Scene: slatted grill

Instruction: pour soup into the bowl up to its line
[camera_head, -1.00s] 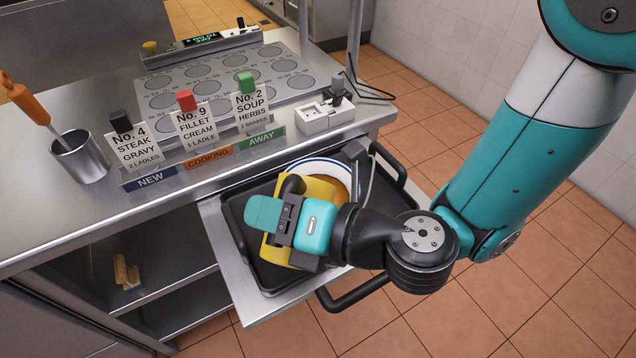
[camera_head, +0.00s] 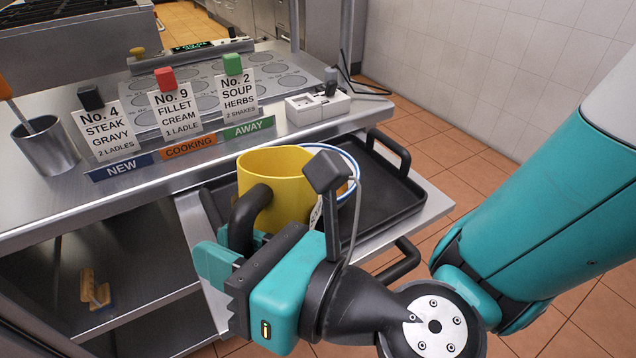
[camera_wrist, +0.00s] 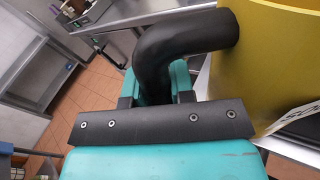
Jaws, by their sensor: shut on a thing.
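A yellow jug (camera_head: 285,180) with a black handle (camera_head: 247,220) stands nearly upright in front of the bowl in the head view. My gripper (camera_head: 236,250) is shut on the black handle. The wrist view also shows the handle (camera_wrist: 170,55) between the jaws and the yellow wall (camera_wrist: 275,50) with part of a white label. The white bowl with a blue rim (camera_head: 350,168) sits on the black tray, mostly hidden behind the jug. Its contents and its line cannot be seen now.
The black tray (camera_head: 395,190) lies on a pulled-out shelf with bar handles. Order cards (camera_head: 175,112) with coloured clips stand on the steel counter, beside a metal cup (camera_head: 47,147) and a white switch box (camera_head: 317,106). A wooden-handled brush (camera_head: 95,290) lies on a lower shelf.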

